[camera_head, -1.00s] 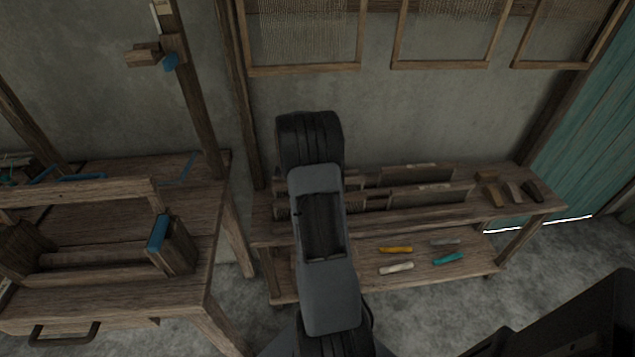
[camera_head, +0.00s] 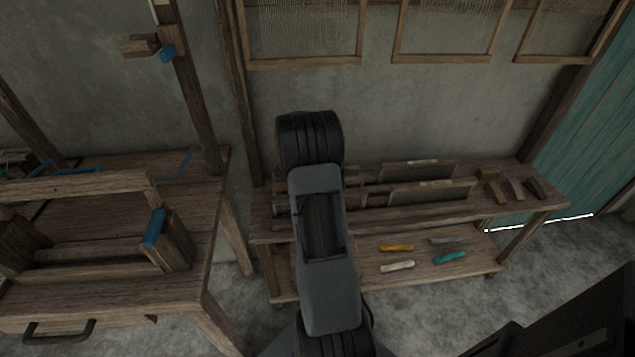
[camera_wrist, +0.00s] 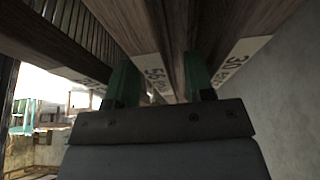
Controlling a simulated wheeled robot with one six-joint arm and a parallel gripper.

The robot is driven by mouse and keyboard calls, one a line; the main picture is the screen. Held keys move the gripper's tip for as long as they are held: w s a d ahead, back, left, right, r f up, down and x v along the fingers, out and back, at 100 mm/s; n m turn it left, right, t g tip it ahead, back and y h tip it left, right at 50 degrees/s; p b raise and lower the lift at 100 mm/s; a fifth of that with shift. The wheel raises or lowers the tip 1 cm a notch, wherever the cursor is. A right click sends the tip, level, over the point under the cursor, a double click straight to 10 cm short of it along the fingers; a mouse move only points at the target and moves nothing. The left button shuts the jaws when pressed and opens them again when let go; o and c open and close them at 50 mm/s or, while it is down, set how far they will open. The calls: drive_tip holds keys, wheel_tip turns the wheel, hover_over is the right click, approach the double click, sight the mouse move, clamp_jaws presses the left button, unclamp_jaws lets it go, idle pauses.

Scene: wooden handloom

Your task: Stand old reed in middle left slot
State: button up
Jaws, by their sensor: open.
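In the wrist view, my gripper (camera_wrist: 160,74) is open, its two green fingers apart. A wooden reed with a pale label reading 56 (camera_wrist: 154,70) lies between the fingers; I cannot tell whether they touch it. Another reed with a label reading 30 (camera_wrist: 240,60) is to the right, outside the fingers. In the head view, reeds stand on edge in rows on the low bench, a rear one (camera_head: 418,171) and a front one (camera_head: 430,191). My arm hides my gripper and part of the rows at the left. I cannot tell which reed is the old one or see the middle left slot.
The low bench (camera_head: 520,209) has several small wooden blocks at its right end. Its lower shelf holds yellow (camera_head: 396,248), white, grey and teal pieces. The wooden loom (camera_head: 110,300) stands at left. Framed mesh panels (camera_head: 305,62) hang on the wall above.

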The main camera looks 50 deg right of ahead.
drive_tip(key=p+v, duration=0.1)
drive_tip(key=v, duration=1.3)
drive_tip(key=shift+p, duration=0.3)
